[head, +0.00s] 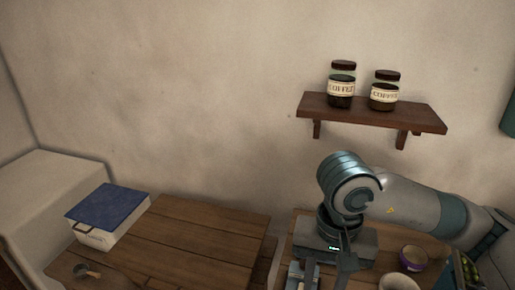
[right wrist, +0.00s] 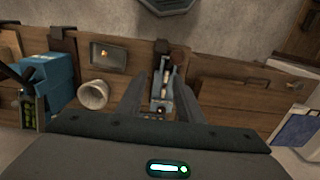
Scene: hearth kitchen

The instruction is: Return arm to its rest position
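My right arm comes in from the right in the head view and bends down over the wooden counter below the shelf. My right gripper (head: 325,272) points down there, its fingertips partly cut off by the lower edge. In the right wrist view its two fingers (right wrist: 159,84) stand apart, with no clear contact on anything. A blue-grey object (right wrist: 163,98) shows between and beyond the fingers, seemingly on the counter below. My left gripper is not in view.
A wall shelf (head: 420,117) with two coffee jars (head: 342,88) (head: 384,93) is above my arm. A purple-rimmed cup (head: 413,258) and pale bowl (head: 398,283) are near my forearm.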

